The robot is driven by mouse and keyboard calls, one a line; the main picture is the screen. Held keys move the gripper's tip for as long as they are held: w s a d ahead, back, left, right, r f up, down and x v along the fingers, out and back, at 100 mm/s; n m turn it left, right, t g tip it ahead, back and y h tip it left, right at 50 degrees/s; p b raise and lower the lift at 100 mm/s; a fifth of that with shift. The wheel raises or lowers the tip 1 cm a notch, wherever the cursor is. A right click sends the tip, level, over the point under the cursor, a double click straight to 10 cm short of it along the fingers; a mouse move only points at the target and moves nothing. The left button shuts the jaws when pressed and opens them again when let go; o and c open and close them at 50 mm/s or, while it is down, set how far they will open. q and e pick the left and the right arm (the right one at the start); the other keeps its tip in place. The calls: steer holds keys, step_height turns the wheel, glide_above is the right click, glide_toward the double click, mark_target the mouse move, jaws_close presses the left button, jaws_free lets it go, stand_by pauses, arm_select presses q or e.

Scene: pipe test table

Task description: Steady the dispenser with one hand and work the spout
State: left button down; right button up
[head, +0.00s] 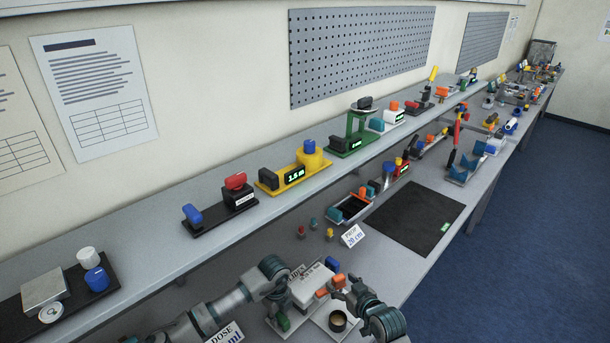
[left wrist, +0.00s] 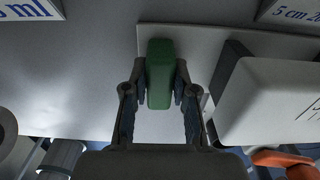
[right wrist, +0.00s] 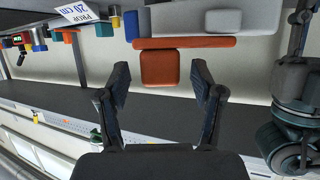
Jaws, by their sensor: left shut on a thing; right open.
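The dispenser is a white box (head: 308,286) on a pale base plate, with a blue part (head: 332,263) on top and an orange lever (head: 338,281) at its side. A dark cup (head: 338,321) stands on the plate in front. My left gripper (head: 279,314) is shut on a green block (left wrist: 160,75) beside the white box, which is at the right in the left wrist view (left wrist: 270,100). My right gripper (right wrist: 160,75) is open, its fingers on either side of the orange block (right wrist: 159,68), with gaps between. An orange bar (right wrist: 185,43) lies behind that block.
A "DOSE" card (head: 225,334) stands left of the dispenser, and a "PROP 20 cm" card (head: 353,236) stands behind it. Small coloured pegs stand near that card. A black mat (head: 412,217) lies to the right. A raised shelf with several devices runs along the wall.

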steer(key=shift+x, duration=1.2)
jaws_close()
steer(key=shift+w+a+n+g+y, duration=0.1)
steer(key=shift+w+n+g+y, duration=0.2)
steer(key=shift+n+y, duration=0.25)
steer(key=shift+w+a+n+g+y, duration=0.2)
steer(key=shift+n+g+y, duration=0.25)
steer(key=shift+n+y, duration=0.2)
steer(key=shift+w+a+n+g+y, duration=0.25)
steer(key=shift+n+g+y, duration=0.2)
steer(key=shift+n+y, duration=0.15)
steer(key=shift+w, duration=0.15)
steer(key=shift+o, duration=0.2)
jaws_free()
steer(key=shift+a+f, duration=0.1)
